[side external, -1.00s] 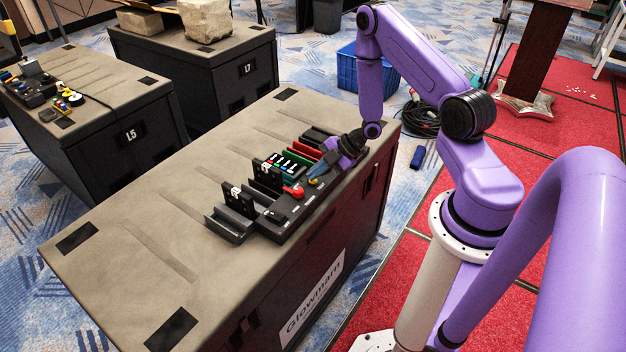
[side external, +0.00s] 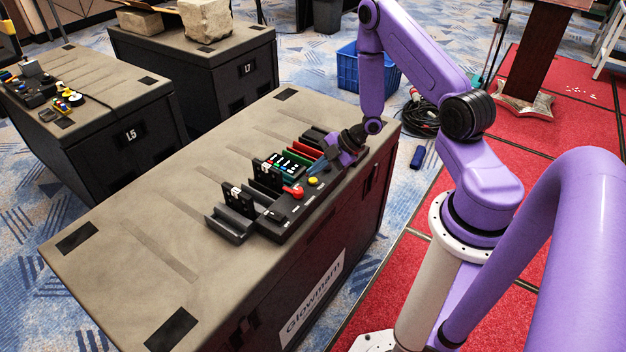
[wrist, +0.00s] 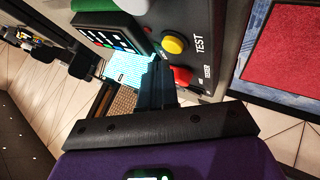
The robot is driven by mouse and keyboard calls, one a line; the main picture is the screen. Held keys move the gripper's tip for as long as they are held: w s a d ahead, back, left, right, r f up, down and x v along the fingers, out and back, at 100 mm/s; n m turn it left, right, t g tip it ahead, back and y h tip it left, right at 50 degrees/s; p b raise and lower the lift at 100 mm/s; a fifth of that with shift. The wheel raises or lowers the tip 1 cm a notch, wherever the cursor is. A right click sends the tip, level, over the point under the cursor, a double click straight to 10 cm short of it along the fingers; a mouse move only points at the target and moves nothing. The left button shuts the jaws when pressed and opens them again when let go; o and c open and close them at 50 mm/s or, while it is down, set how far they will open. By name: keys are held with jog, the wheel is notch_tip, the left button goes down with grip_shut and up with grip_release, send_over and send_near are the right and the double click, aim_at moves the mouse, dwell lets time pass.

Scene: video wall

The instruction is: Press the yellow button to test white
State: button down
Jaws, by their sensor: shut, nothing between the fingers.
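The yellow button (side external: 313,181) is a round cap on the black control panel (side external: 290,213) on the dark case top. In the wrist view the yellow button (wrist: 173,45) sits beside the word TEST, with a red button (wrist: 181,76) near it. My gripper (side external: 326,160) is over the far end of the panel, behind the yellow button. In the wrist view the dark fingers of my gripper (wrist: 155,78) are together and empty. Their tips appear just beside the yellow and red buttons; I cannot tell whether they touch anything.
A large red knob (side external: 298,191) stands near the yellow button. Upright black slots and colored modules (side external: 290,163) line the panel's far side. A lit cyan patch (wrist: 130,68) shows beside the fingers in the wrist view. The front left of the case top (side external: 140,250) is clear.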

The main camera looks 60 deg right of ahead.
aim_at(316, 180)
jog(key=shift+r, duration=0.1)
jog(key=shift+r, duration=2.45)
jog(key=shift+a, duration=0.1)
